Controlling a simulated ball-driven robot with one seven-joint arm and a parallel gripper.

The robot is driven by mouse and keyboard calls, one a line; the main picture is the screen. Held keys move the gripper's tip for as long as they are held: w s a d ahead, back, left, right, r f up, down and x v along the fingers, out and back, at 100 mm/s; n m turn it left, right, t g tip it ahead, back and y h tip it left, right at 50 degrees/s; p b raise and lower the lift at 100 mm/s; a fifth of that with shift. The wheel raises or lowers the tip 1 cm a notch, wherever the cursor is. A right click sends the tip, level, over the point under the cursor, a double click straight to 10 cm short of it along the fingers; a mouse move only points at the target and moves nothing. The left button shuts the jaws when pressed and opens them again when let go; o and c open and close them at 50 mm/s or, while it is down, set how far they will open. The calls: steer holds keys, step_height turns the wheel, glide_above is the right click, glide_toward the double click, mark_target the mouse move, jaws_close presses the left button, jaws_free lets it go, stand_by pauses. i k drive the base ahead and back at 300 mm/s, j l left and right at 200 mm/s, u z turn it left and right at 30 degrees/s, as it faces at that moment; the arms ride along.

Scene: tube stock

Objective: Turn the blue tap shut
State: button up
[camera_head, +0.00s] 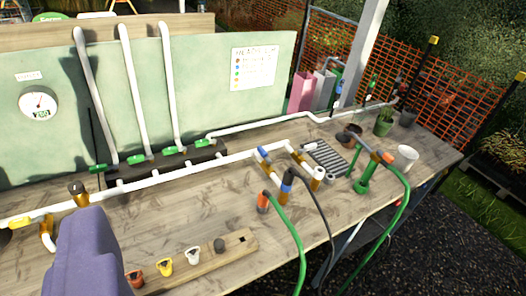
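The blue tap (264,156) is a small blue lever on a short branch of the white pipe, right of the picture's middle. Its lever looks roughly in line with that branch, but it is too small to be sure. Just below it stands a brass-coloured fitting with a blue band (287,179), joined to a dark hose. A purple-grey part of my gripper (90,252) fills the lower left, well to the left of the blue tap and apart from it. Its fingertips cannot be told apart, so its opening is unclear.
The white pipe (150,181) runs across the wooden bench (120,225). Green taps (137,159) sit behind it. An orange-topped fitting with a green hose (292,232) stands in front. A wooden strip (210,262) holds coloured handles. Pots and a cup (406,156) stand right.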

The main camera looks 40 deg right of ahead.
mark_target(262, 152)
steer(key=i+l+u, duration=0.1)
steer(key=i+l, duration=0.15)
steer(key=i+l+u, duration=0.1)
steer(key=i+l, duration=0.15)
steer(key=l, duration=0.25)
steer(key=i+l+u, duration=0.1)
steer(key=l, duration=0.3)
steer(key=i+l+u, duration=0.15)
steer(key=i+l, duration=0.45)
steer(key=i, duration=0.2)
